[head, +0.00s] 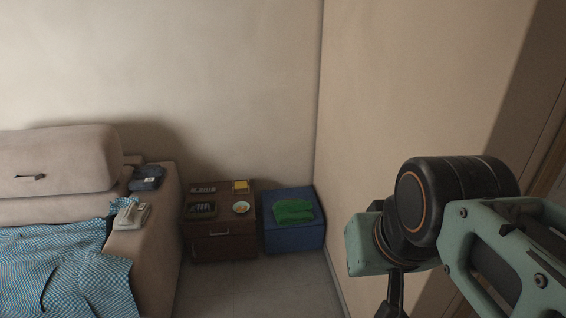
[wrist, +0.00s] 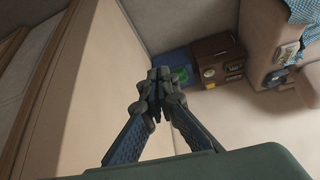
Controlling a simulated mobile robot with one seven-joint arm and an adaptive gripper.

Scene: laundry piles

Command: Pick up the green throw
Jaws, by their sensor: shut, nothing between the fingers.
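The green throw (head: 294,211) lies folded on top of a blue box-like stand (head: 294,238) in the corner by the right wall. In the wrist view the green throw (wrist: 180,74) shows just past my fingertips, partly hidden by them, on the blue stand (wrist: 176,58). My gripper (wrist: 158,74) is shut with nothing between its fingers. It is well short of the throw and apart from it. In the head view my arm fills the right side, and the fingertips are not clearly seen.
A dark brown cabinet (head: 224,246) with a white bowl (head: 241,208), a yellow item (head: 240,186) and dark items stands left of the blue stand. A beige sofa (head: 155,240) with a blue checked cloth (head: 60,270) is at left. The right wall (head: 400,100) is close to my arm. The floor (head: 258,290) in front is clear.

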